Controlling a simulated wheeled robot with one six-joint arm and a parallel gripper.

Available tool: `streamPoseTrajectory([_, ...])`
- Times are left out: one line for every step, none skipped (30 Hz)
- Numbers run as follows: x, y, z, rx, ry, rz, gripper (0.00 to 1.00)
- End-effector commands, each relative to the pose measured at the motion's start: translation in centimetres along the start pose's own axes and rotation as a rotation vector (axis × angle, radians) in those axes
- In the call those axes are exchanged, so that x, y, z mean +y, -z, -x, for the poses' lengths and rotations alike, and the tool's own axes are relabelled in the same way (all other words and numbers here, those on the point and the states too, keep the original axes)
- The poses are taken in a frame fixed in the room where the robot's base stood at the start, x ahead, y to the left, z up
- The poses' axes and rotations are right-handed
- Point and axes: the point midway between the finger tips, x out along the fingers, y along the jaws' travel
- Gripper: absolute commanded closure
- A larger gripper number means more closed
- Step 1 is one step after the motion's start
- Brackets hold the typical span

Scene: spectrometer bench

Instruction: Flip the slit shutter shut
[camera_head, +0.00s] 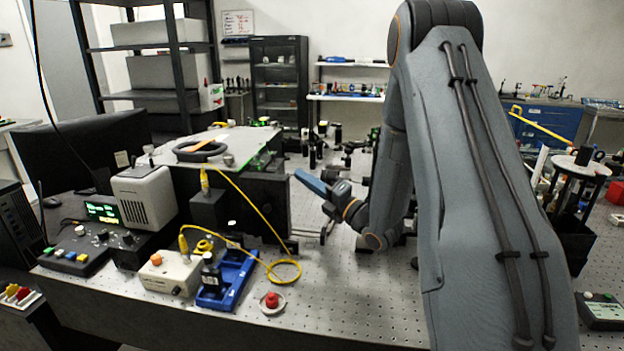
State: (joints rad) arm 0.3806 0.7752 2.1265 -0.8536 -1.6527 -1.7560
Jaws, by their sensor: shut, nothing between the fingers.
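My gripper (301,177) is near the middle of the head view, at the end of my arm. It points up and to the left, and its narrow blue-grey end is shut and empty. It is just right of a dark box-shaped instrument (268,203) on the bench, and I cannot tell whether it touches it. Thin metal bars (309,236) show below the gripper, beside the instrument. I cannot pick out the slit shutter; it is too small or hidden, and its position cannot be told.
A yellow cable (262,213) loops down in front of the instrument. A blue holder (227,277), a beige box (170,272) and a red button (271,300) stand near the front edge. Optics posts stand behind. The perforated bench top (345,295) is clear at front centre.

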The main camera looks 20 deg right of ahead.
Motion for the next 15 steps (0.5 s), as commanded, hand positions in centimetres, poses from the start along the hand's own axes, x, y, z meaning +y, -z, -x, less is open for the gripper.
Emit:
streamPoseTrajectory([0.3,0.1,-1.1,0.004,-0.002,-0.001,1.00])
streamPoseTrajectory([0.3,0.1,-1.7,0.003,-0.002,-0.001,1.00])
streamPoseTrajectory([0.3,0.1,-2.5,0.003,-0.002,0.000,1.00])
streamPoseTrajectory([0.3,0.1,-3.1,0.004,-0.002,0.000,1.00])
streamPoseTrajectory([0.3,0.1,-3.7,0.003,-0.001,0.000,1.00])
streamPoseTrajectory([0.3,0.1,-4.4,0.003,-0.002,0.000,1.00])
streamPoseTrajectory([0.3,0.1,-4.9,0.003,-0.002,-0.001,1.00])
streamPoseTrajectory([0.3,0.1,-5.5,0.003,-0.002,-0.001,1.00])
streamPoseTrajectory([0.3,0.1,-6.1,0.002,-0.001,-0.001,1.00])
streamPoseTrajectory([0.3,0.1,-6.5,0.002,-0.001,-0.001,1.00])
streamPoseTrajectory([0.2,0.1,-6.9,0.003,-0.001,-0.001,1.00])
streamPoseTrajectory([0.2,0.1,-7.4,0.002,-0.001,-0.001,1.00])
streamPoseTrajectory([0.2,0.0,-7.8,0.001,-0.001,0.000,1.00])
streamPoseTrajectory([0.2,0.0,-8.0,0.001,0.000,0.000,1.00])
streamPoseTrajectory([0.1,0.0,-8.3,0.001,0.000,0.000,1.00])
